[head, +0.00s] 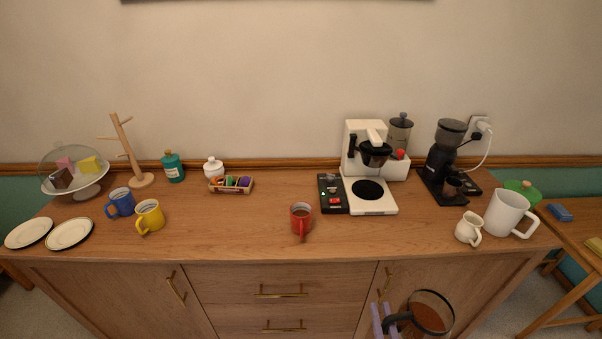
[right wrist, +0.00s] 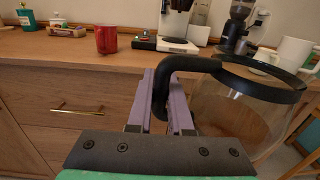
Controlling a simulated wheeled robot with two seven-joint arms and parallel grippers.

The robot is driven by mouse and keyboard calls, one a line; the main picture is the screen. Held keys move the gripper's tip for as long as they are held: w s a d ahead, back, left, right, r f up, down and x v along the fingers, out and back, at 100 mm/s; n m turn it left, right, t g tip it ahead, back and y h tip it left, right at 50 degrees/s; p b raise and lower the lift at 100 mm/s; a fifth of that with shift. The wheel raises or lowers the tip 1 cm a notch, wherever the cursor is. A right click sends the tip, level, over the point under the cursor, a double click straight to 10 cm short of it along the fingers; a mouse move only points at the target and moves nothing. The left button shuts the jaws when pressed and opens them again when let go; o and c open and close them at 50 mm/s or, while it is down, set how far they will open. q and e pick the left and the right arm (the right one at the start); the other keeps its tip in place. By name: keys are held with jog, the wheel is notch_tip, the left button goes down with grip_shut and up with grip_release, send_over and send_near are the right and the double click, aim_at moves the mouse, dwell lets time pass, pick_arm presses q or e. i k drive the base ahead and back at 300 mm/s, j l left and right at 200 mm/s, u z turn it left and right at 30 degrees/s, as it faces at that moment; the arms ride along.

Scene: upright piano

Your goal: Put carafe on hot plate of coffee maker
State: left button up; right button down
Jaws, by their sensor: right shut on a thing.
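The glass carafe (head: 430,315) has a black rim and black handle and holds some brown liquid. It is in front of the cabinet, below the counter top's level in the head view. My right gripper (head: 384,318) is shut on the carafe's black handle; the right wrist view shows the handle (right wrist: 165,90) between the purple fingers and the glass body (right wrist: 235,110) to the right. The white coffee maker (head: 361,150) stands at the back of the counter. Its round black hot plate (head: 368,190) is bare, below the black filter basket (head: 374,154). My left gripper is not in view.
A red mug (head: 301,219) stands left of the coffee maker, near the counter's front. A black grinder (head: 446,155), a cream jug (head: 469,228) and a large white mug (head: 506,213) stand to the right. The counter (head: 400,229) is clear in front of the hot plate.

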aim_at(360, 189)
jog(key=i+j, duration=0.15)
jog(key=j, duration=0.2)
jog(key=i+j, duration=0.15)
jog(key=j, duration=0.2)
jog(key=i+j+u, duration=0.1)
jog(key=j, duration=0.25)
jog(key=i+l, duration=0.1)
jog(key=i, duration=0.35)
